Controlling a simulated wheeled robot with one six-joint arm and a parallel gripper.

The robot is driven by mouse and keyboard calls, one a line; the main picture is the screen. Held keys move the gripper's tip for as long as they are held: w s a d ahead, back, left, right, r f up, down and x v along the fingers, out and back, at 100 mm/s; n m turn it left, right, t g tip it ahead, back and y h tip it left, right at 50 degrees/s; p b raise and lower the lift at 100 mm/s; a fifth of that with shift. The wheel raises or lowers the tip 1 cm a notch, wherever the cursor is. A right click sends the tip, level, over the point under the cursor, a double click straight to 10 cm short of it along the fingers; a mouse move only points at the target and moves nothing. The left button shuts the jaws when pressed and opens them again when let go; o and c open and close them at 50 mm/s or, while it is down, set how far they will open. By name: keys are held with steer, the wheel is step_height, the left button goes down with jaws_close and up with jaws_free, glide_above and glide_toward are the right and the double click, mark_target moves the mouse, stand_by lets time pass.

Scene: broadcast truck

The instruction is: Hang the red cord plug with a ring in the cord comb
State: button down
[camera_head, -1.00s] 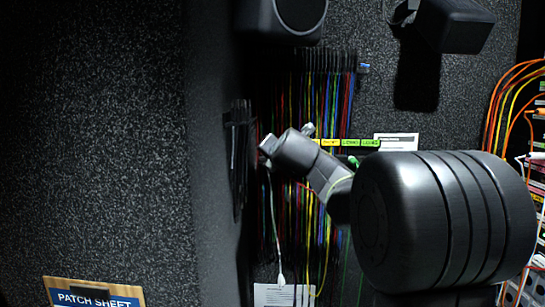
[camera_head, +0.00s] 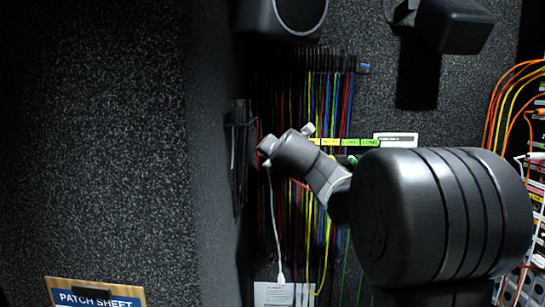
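The cord comb (camera_head: 330,60) is a dark toothed rail high on the speckled back wall, with many coloured cords hanging from it. Several red cords (camera_head: 350,95) hang among blue, green and yellow ones; I cannot tell which one has the ringed plug. My gripper (camera_head: 267,152) is in front of the hanging cords, below the comb and near the left side wall. It is seen from behind my wrist, so its fingers and anything between them are mostly hidden. A pale cord (camera_head: 274,225) hangs just below it, ending in a white plug (camera_head: 281,279).
A narrow black rack with dark cords (camera_head: 240,120) is on the left wall, close to my gripper. Yellow and green labels (camera_head: 345,142) run across the cords. Dark lamp-like housings (camera_head: 455,25) jut out above. Orange cables and equipment (camera_head: 530,140) stand at right. A patch sheet sign (camera_head: 95,295) is lower left.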

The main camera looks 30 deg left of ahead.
steer(key=shift+f, duration=0.2)
stand_by(0.7)
steer(key=c, duration=1.3)
jaws_free()
steer(key=shift+s, duration=0.1)
steer(key=shift+o, duration=0.6)
steer(key=o, duration=0.9)
steer(key=shift+o, duration=0.4)
steer(key=shift+w+f, duration=0.15)
steer(key=shift+w, duration=0.15)
steer(key=shift+s, duration=0.15)
steer(key=shift+s, duration=0.1)
steer(key=shift+s+d, duration=0.15)
steer(key=shift+s, duration=0.05)
